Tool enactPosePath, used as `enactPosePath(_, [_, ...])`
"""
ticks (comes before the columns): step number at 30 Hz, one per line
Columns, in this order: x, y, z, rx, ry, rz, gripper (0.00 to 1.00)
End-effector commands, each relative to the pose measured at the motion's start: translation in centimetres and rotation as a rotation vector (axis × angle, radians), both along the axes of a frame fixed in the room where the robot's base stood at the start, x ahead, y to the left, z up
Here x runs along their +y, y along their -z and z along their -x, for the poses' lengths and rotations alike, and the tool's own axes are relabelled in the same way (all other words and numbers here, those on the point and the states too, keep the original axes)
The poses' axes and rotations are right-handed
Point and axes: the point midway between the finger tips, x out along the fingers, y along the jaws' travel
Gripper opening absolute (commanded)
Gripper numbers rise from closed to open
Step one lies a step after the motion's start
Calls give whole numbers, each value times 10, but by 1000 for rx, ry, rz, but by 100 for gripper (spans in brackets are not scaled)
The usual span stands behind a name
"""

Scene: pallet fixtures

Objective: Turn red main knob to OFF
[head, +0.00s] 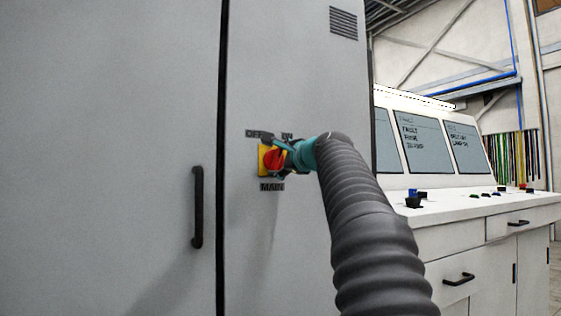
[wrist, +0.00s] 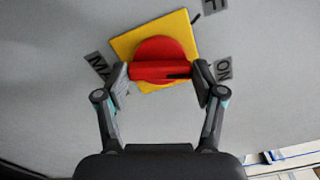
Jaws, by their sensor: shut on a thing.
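The red main knob (head: 272,160) sits on a yellow square plate (head: 263,170) on the grey cabinet door. The labels OFF and ON are above it and MAIN is below. In the wrist view the red knob (wrist: 162,62) has a raised bar with a dark mark at its right end, towards the ON label (wrist: 223,69). My gripper (wrist: 163,75) has one finger at each end of the bar and is shut on it. In the head view my gripper (head: 284,156) partly hides the right side of the knob and plate.
A black door handle (head: 197,207) stands out left of the knob, beside the dark door seam. A vent (head: 343,22) is higher up. A white control console (head: 470,206) with screens and buttons stands to the right of the cabinet.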

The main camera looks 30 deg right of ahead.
Motion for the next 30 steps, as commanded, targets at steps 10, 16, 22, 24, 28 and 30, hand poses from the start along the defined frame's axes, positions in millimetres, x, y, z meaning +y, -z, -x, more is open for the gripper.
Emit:
enactPosePath(10, [0,1,0,-11,-1,319,34])
enactPosePath(16, [0,1,-1,-16,0,506,34])
enactPosePath(22, [0,0,0,-24,0,666,34])
enactPosePath(24, [0,0,0,-25,0,712,34])
enactPosePath(28, [0,0,0,-28,0,784,34])
enactPosePath(30, [0,0,0,-29,0,813,34])
